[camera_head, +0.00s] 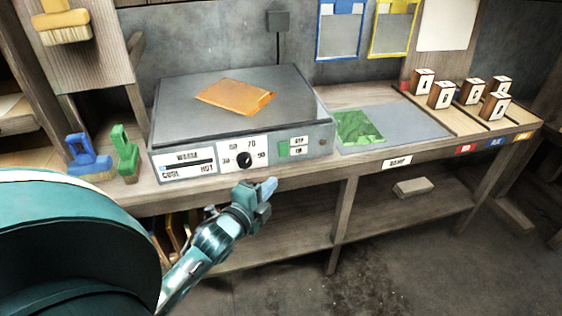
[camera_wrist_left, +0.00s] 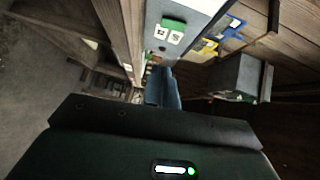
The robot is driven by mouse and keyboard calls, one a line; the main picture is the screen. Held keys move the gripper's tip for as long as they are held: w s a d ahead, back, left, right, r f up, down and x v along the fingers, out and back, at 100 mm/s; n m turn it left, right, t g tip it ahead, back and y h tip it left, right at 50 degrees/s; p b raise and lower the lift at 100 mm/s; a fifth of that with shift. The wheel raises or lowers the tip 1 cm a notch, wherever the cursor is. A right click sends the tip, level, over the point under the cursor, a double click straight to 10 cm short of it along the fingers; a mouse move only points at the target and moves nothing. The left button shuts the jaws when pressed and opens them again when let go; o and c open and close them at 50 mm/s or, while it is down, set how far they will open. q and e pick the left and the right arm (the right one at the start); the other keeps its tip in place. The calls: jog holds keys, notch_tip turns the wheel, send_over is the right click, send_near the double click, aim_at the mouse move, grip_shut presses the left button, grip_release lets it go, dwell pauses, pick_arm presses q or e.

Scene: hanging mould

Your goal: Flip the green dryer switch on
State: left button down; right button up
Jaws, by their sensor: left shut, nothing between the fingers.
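The grey dryer (camera_head: 230,105) stands on the bench with a flat orange sheet (camera_head: 235,95) on top. Its front has a temperature scale, a black dial (camera_head: 244,160) and a green switch (camera_head: 283,149) beside small white labels. The switch also shows in the left wrist view (camera_wrist_left: 173,25), above two white labels. I cannot tell its position for certain. My left gripper (camera_head: 268,187) is shut and empty, in front of the bench edge and below the switch, apart from it. Its blue fingers (camera_wrist_left: 163,88) point toward the panel in the left wrist view. My right gripper is not in view.
A blue brush (camera_head: 88,157) and a green brush (camera_head: 124,150) stand left of the dryer. A green sheet (camera_head: 358,127) lies to the right, with several lettered blocks (camera_head: 441,95) beyond it. A lower shelf (camera_head: 385,215) runs under the bench.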

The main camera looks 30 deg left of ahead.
pick_arm(q)
send_near(287, 155)
jog(key=w+d, duration=0.3)
jog(key=shift+w+a+f, duration=0.15)
jog(key=shift+w+a, duration=1.35)
jog(key=shift+a, duration=0.05)
jog(key=shift+w+a, duration=0.15)
jog(key=shift+a, duration=0.05)
jog(key=shift+f, duration=0.1)
